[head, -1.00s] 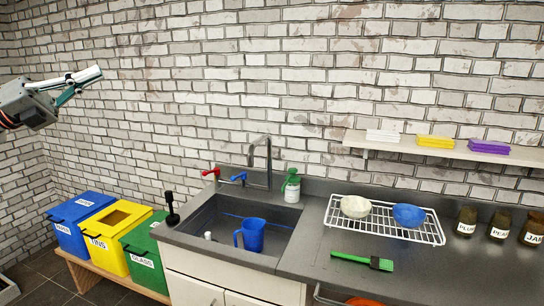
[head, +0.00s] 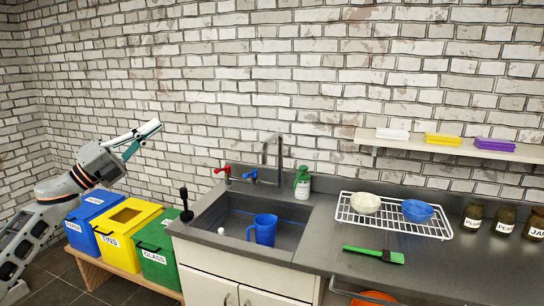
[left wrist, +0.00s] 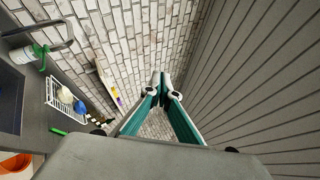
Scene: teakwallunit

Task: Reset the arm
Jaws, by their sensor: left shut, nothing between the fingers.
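My left gripper (head: 150,130) is raised at the left of the head view, over the recycling bins and in front of the brick wall. Its fingers are shut with nothing between them. In the left wrist view my left gripper (left wrist: 161,82) also shows shut and empty, its fingertips together in front of the wall. It touches none of the objects on the counter. My right gripper is not in view.
A blue bin (head: 85,222), yellow bin (head: 115,250) and green bin (head: 155,258) stand left of the sink (head: 225,215), which holds a blue jug (head: 264,230). A dish rack (head: 394,217) with two bowls stands right. Upper wall space is free.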

